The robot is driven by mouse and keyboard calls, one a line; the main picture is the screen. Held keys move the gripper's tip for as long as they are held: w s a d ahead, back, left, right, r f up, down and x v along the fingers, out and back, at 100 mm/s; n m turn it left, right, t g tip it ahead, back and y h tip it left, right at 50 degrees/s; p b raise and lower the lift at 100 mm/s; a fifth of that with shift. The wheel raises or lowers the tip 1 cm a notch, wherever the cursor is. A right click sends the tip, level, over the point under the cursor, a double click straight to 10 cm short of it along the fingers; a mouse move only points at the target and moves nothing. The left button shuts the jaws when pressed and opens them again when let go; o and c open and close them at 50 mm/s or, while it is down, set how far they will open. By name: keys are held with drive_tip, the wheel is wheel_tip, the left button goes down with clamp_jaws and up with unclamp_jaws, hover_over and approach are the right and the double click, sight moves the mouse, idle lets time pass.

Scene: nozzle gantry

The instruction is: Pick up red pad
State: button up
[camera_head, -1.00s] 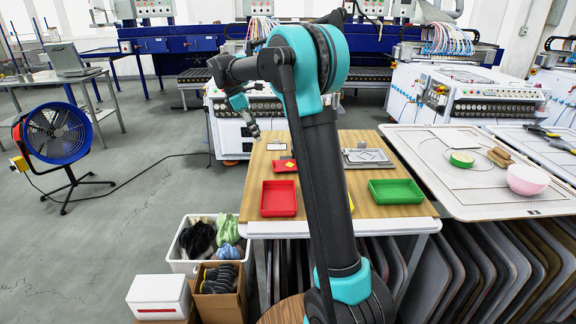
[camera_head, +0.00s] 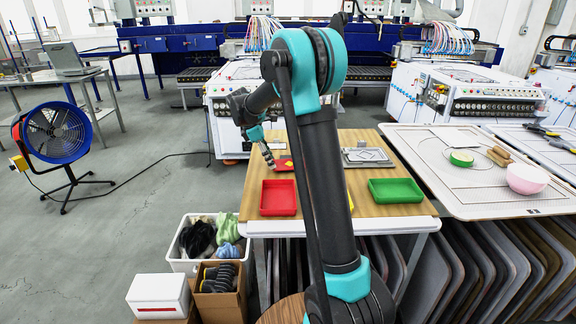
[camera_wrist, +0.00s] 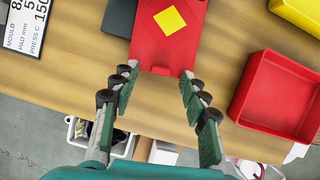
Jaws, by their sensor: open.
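The red pad (camera_wrist: 189,48) lies flat on the wooden table and carries a yellow diamond (camera_wrist: 170,19). It overlaps a dark grey piece (camera_wrist: 118,19) at its left. In the head view the red pad (camera_head: 284,165) is small and partly hidden by my gripper. My gripper (camera_head: 270,163) reaches down over the table's left side. In the wrist view my gripper (camera_wrist: 159,82) is open and empty, its two fingers pointing at the pad's near edge with the pad roughly centred between them. Whether the fingertips touch the table cannot be told.
A red tray (camera_head: 279,198) stands near the table's front, with a green tray (camera_head: 396,191) to its right. A yellow tray (camera_wrist: 300,14) shows at the wrist view's top right. A label card (camera_wrist: 24,26) lies left. A grey plate (camera_head: 367,156) lies behind the green tray.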

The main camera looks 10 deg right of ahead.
drive_tip(key=shift+c, duration=0.4)
clamp_jaws()
